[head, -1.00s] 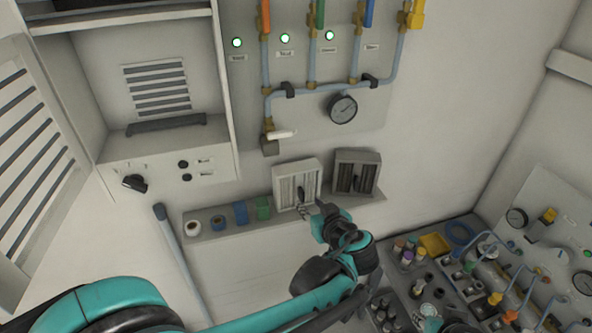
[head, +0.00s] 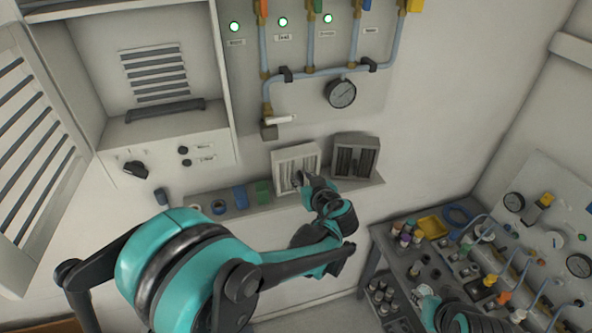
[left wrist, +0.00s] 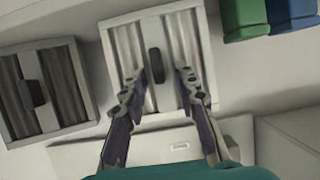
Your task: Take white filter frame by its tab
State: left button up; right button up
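The white filter frame (head: 293,163) leans upright on the wall shelf, its pleated face toward me. In the left wrist view the frame (left wrist: 112,50) has a dark upright tab (left wrist: 155,66) in its middle. My left gripper (left wrist: 161,76) is open, with one finger on each side of the tab and gaps showing between. In the head view my left gripper (head: 302,182) is in front of the frame's lower part and hides some of it. My right arm (head: 460,318) shows at the lower right; its fingers are not clear.
A grey filter frame (head: 355,157) stands just right of the white one. Green (head: 263,192) and blue (head: 240,197) containers stand at its left on the shelf (head: 285,201). A pressure gauge (head: 340,93) and pipes are above. A crowded bench (head: 385,240) is at right.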

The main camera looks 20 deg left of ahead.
pick_arm(q)
grip_shut()
